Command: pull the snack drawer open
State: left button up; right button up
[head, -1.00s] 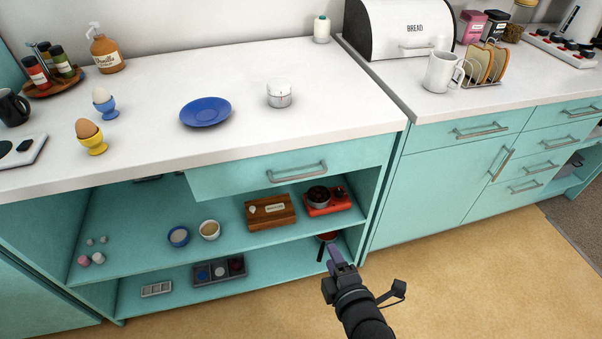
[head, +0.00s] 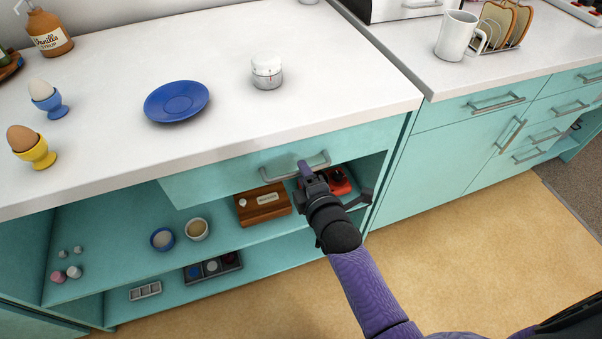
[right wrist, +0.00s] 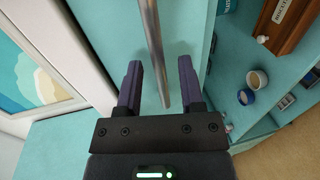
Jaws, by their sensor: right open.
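The drawer (head: 220,170) under the white counter has a teal front and a metal bar handle (head: 275,174). I see no label on it that names it the snack drawer. My right gripper (head: 304,167) is at the handle, its fingers overlapping the bar in the head view. In the right wrist view, the handle (right wrist: 152,45) runs between the two spread fingers of the right gripper (right wrist: 160,75), with gaps visible on both sides. The gripper is open and holds nothing. My left gripper is not in view.
Open shelves below the drawer hold a wooden box (head: 263,205), a red item (head: 338,181), small bowls (head: 196,229) and a grey tray (head: 213,267). A blue plate (head: 176,101) and a white timer (head: 267,72) stand on the counter. The floor in front is clear.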

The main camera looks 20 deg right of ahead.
jog(key=shift+x, duration=0.85)
grip_shut()
dwell(0.8)
